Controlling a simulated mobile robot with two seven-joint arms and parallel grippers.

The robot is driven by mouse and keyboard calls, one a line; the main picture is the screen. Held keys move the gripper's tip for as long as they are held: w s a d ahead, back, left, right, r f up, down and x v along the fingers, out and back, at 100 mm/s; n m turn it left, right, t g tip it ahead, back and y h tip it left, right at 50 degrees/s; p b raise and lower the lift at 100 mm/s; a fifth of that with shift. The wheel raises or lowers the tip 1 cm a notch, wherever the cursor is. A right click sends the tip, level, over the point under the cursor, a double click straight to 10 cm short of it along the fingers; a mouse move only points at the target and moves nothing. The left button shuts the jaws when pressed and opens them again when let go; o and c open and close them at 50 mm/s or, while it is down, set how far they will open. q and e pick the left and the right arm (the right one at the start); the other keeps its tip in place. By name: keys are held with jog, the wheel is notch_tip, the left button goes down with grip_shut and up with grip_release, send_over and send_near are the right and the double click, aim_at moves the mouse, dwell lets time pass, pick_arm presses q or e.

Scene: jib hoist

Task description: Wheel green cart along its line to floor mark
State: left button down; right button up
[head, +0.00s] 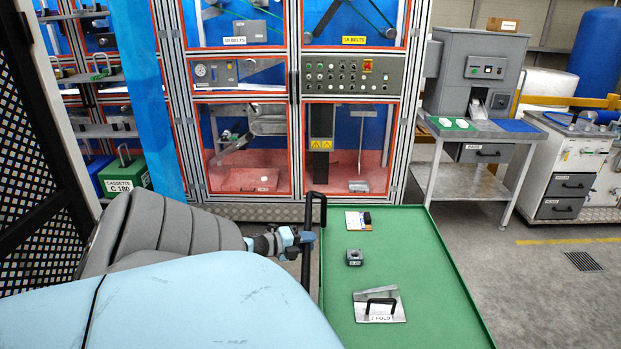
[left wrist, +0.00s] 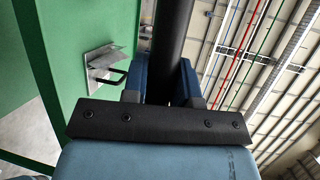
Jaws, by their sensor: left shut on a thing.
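The green cart (head: 450,290) stands in front of me in the head view, its flat top tilted in the picture. Its black push handle (head: 307,262) runs along the cart's left side. My left gripper (head: 303,238) is shut on this handle. In the left wrist view the black bar (left wrist: 173,35) passes between the two blue fingers of my left gripper (left wrist: 170,82). The cart's green surface (left wrist: 55,50) shows at the left there. My right gripper is not in view. I cannot make out the floor mark.
The cart carries a Z FOLD metal piece (head: 380,306), a small grey block (head: 354,257) and a white card (head: 357,221). A framed machine (head: 296,120) stands behind the cart. A grey worktable (head: 460,180) is at the right. Grey floor with a drain grate (head: 582,261) is open at right.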

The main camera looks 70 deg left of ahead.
pick_arm(q)
jog(key=c, duration=0.9)
grip_release()
jog(key=s+r+b, duration=0.1)
jog(key=s+r, duration=0.1)
jog(key=s, duration=1.1)
jog(key=shift+s+r, duration=0.2)
jog(key=shift+s, duration=0.1)
jog(key=shift+d, duration=0.1)
